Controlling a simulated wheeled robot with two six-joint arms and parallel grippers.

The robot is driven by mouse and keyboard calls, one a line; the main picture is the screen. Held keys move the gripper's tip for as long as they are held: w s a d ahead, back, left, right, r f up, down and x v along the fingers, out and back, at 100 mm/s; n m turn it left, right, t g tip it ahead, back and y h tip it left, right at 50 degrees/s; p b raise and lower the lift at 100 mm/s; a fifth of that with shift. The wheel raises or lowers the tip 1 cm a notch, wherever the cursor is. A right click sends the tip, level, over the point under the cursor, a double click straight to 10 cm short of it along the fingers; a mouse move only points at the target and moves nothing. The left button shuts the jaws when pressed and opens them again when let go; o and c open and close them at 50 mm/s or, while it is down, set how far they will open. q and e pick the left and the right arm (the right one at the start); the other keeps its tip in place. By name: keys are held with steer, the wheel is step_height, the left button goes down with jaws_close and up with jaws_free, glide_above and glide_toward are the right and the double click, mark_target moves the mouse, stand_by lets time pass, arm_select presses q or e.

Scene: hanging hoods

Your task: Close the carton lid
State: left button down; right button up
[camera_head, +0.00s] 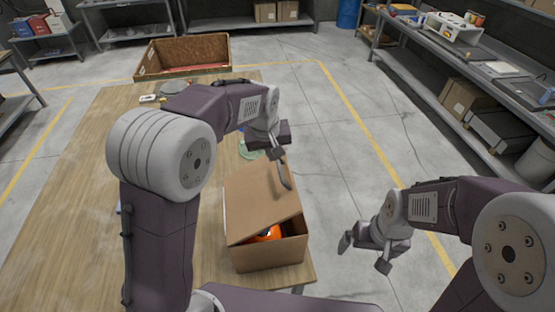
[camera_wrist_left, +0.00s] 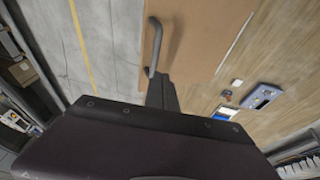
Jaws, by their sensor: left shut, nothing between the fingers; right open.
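The cardboard carton (camera_head: 272,255) stands at the near right corner of the wooden table. Its lid (camera_head: 258,200) is tilted and partly open, with a gap at the near right side. An orange object (camera_head: 268,234) shows inside through the gap. My left gripper (camera_head: 285,178) is shut and empty, at the lid's far right edge; whether it touches the lid I cannot tell. In the left wrist view its fingers (camera_wrist_left: 154,62) overlap the edge of the brown lid (camera_wrist_left: 205,32). My right gripper (camera_head: 364,255) is open and empty, right of the carton and apart from it, over the floor.
The wooden table (camera_head: 60,200) is largely clear on its left side. A large brown open crate (camera_head: 185,55) stands at its far end. A greenish round item (camera_head: 250,150) sits behind the carton, partly hidden by my left arm. Metal shelving (camera_head: 450,75) lines the right.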

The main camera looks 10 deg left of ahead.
mark_target(279, 168)
arm_select(q)
steer(key=f, duration=0.1)
steer(key=d+f+p, duration=0.1)
steer(key=f, duration=0.2)
steer(key=shift+w+d, duration=0.35)
steer(key=shift+d, duration=0.05)
steer(key=shift+a, duration=0.1)
arm_select(e)
steer(key=shift+r, duration=0.85)
arm_select(q)
steer(key=shift+f, duration=0.1)
